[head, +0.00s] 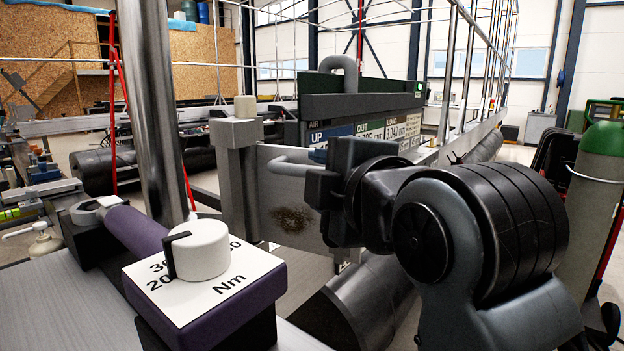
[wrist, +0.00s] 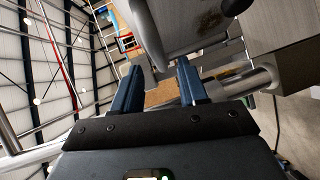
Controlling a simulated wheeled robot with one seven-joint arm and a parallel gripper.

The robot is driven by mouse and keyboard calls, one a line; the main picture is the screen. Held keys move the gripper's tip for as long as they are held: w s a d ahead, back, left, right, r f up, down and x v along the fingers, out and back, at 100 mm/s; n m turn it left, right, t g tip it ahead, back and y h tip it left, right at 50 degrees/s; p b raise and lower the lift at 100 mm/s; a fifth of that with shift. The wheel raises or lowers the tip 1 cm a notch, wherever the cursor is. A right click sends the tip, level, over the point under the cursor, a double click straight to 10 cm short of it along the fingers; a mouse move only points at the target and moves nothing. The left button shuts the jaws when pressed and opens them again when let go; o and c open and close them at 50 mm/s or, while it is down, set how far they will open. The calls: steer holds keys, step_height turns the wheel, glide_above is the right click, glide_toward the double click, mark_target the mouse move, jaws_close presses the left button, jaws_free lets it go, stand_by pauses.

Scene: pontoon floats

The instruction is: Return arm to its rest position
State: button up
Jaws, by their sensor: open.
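My gripper (head: 316,172) is in the middle of the head view, in front of a grey door-like panel (head: 250,190) with a dark stain. Its two blue fingers also show in the wrist view (wrist: 158,85), spread apart with nothing held between them. A pale grey bar handle (head: 288,167) sticks out from the panel and ends close to the fingers in the head view. In the wrist view the panel (wrist: 185,30) lies beyond the fingertips, at the top. Whether a finger touches the handle cannot be told. My arm bends in from the right.
A purple torque box with a white knob (head: 202,250) stands at front left beside a steel post (head: 150,90). A sign board (head: 385,128) is behind the panel. A green-topped gas cylinder (head: 597,185) stands at right. Dark floats (head: 355,305) lie below.

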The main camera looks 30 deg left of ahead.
steer(key=shift+v, duration=1.1)
steer(key=shift+f, duration=0.1)
steer(key=s+d+f+m+t+h, duration=0.35)
steer(key=d+f+m, duration=0.45)
steer(key=d+f, duration=0.5)
steer(key=s+d+f+m+t+h, duration=0.2)
steer(key=s+d+f+m+h, duration=0.15)
steer(key=d+f+m, duration=0.9)
steer(key=s+d+f+m+h, duration=0.1)
steer(key=s+d+f+h, duration=0.15)
steer(key=s+d, duration=0.3)
steer(key=s+d+f+m+h, duration=0.1)
steer(key=s+d+f, duration=0.3)
steer(key=s, duration=0.3)
steer(key=s+d+r+m+h, duration=0.1)
steer(key=s+d+m, duration=0.1)
steer(key=s, duration=0.5)
steer(key=s+d+r+m+h, duration=0.1)
steer(key=s+d, duration=0.3)
steer(key=s, duration=0.4)
steer(key=shift+d+r+m+h, duration=0.25)
steer(key=shift+r+m+h, duration=0.1)
steer(key=shift+m, duration=0.5)
